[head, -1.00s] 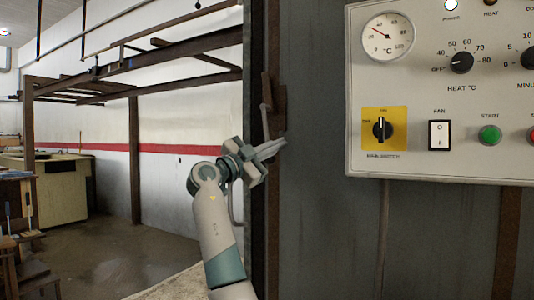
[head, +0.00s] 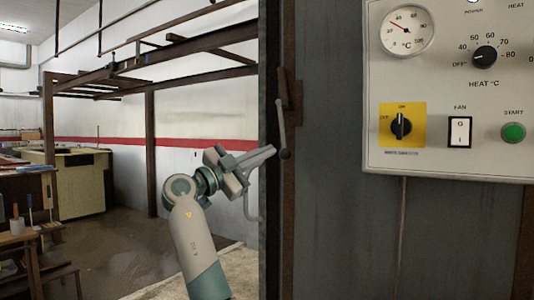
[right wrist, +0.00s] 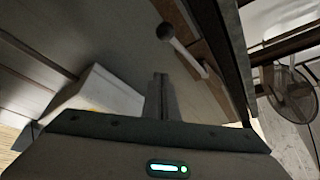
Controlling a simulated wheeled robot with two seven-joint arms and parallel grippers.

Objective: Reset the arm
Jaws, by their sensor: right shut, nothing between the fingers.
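My right gripper (head: 267,153) is in the middle of the head view, its arm coming up from below. Its narrow fingers are together and hold nothing. The fingertips end just left of a hanging latch lever (head: 281,125) with a round knob, on the edge of a grey metal cabinet. The fingers also show shut in the right wrist view (right wrist: 158,98), and the lever with its knob (right wrist: 166,32) is beyond them there. Whether they touch the lever is not clear. My left gripper is in neither view.
A white control panel (head: 440,165) with a gauge, knobs and a yellow switch plate is on the grey cabinet (head: 340,200) at right. To the left are open floor (head: 125,255), brown steel framing (head: 150,150), and wooden furniture (head: 35,265) at the far left.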

